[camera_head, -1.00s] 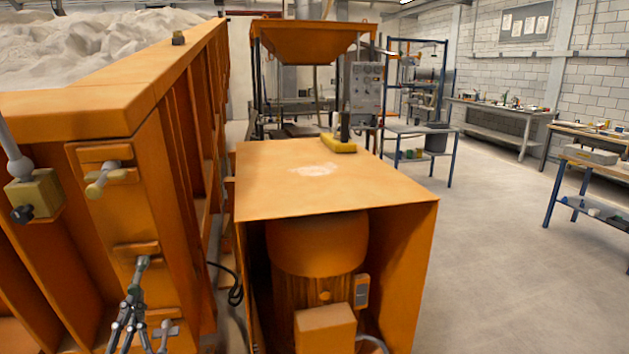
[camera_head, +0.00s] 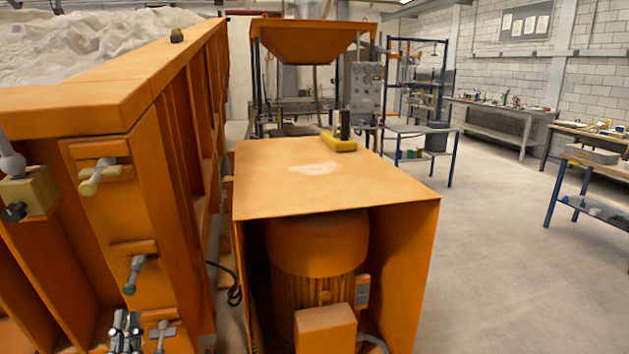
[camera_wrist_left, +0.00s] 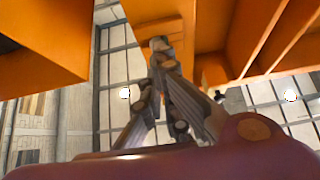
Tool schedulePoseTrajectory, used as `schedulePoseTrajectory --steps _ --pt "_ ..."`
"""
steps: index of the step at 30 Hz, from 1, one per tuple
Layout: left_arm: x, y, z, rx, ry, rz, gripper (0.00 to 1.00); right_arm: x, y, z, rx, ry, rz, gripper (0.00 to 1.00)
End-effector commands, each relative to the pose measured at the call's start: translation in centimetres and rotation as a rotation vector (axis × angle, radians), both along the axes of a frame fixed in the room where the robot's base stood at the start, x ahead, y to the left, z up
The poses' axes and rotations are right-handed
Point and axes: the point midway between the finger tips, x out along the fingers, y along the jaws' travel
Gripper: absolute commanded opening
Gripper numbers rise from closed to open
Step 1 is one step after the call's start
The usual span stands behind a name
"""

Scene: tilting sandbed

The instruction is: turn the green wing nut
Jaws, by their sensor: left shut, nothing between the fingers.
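The green wing nut (camera_head: 134,274) is a dull grey-green, two-lobed piece on the orange end post of the sandbed, at the lower left of the head view. It stands slanted, its upper end tipped to the right. My left gripper (camera_head: 125,320) is just below it at the bottom edge, apart from it in the picture. The fingers are shut and empty. In the left wrist view the left gripper (camera_wrist_left: 160,45) points up toward an orange part; I cannot make out the wing nut there.
A cream wing nut (camera_head: 100,177) sits higher on the same post, and a grey one (camera_head: 163,333) lower, close right of my gripper. The orange motor housing (camera_head: 320,180) stands to the right, with a narrow gap and a black cable (camera_head: 235,292) between.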

Motion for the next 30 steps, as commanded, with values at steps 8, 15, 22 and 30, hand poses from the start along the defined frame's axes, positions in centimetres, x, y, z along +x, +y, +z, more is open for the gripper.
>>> schedulePoseTrajectory --steps 8,15,22,30 --pt "0.2 -2.1 -1.3 -0.003 0.015 -0.005 0.0 -0.8 -1.2 -3.0 -0.018 0.012 -0.019 0.42" --pt "2.7 -1.6 -0.4 -0.002 0.008 -0.004 0.0 -0.5 -1.1 -2.8 -0.019 0.004 -0.017 0.42" --pt "5.3 -0.9 0.3 -0.003 0.006 -0.003 0.0 -0.2 -1.0 -2.7 -0.018 0.002 -0.011 0.42" --pt "6.6 -0.6 0.4 -0.004 0.008 -0.004 0.0 -0.4 -1.0 -2.7 -0.02 0.006 -0.01 0.42"
